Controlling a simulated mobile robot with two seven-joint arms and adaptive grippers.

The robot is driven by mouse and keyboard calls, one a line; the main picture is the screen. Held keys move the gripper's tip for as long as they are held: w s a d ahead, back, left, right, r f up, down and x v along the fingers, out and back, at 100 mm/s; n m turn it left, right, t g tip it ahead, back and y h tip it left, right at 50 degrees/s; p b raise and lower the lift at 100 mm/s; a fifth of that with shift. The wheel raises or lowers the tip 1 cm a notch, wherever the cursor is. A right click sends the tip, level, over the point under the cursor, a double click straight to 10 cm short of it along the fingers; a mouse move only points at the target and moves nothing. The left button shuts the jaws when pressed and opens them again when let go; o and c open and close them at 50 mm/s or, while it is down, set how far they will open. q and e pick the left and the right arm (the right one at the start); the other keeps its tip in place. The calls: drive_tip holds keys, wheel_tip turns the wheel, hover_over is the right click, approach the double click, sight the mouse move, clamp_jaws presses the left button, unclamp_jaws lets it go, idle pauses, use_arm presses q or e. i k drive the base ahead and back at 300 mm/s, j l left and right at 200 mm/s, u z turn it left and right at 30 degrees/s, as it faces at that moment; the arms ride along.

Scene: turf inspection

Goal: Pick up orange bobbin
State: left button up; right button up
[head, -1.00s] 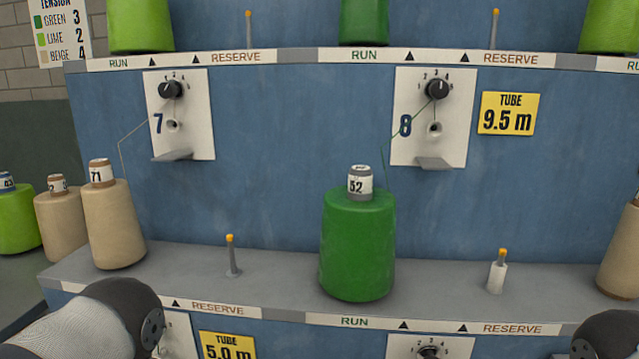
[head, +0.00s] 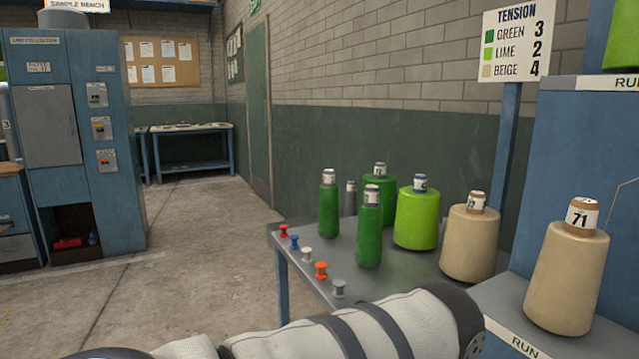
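The orange bobbin (head: 321,270) is a small spool standing upright near the left edge of the grey side table (head: 401,281). It is in a slanting row of small bobbins, between a white bobbin (head: 306,254) and a grey bobbin (head: 339,288). A blue bobbin (head: 294,242) and a red bobbin (head: 283,231) stand farther back in the row. My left arm crosses the bottom of the head view in front of the table. Neither of my grippers is in view.
Green cones (head: 369,230), a lime cone (head: 416,217) and a beige cone (head: 469,243) stand on the table right of the bobbins. Another beige cone (head: 564,279) stands on the blue rack at right. Open floor (head: 185,270) lies left of the table. A blue cabinet (head: 105,130) stands at far left.

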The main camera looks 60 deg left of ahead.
sight(321, 266)
drive_tip(key=j+u, duration=0.1)
drive_tip(key=j, duration=0.75)
drive_tip(key=j+u, duration=0.1)
drive_tip(key=j, duration=0.75)
drive_tip(key=i+j, duration=0.15)
drive_tip(key=j, duration=0.65)
drive_tip(key=j+u, duration=0.15)
drive_tip(key=j, duration=0.7)
drive_tip(key=i, duration=0.05)
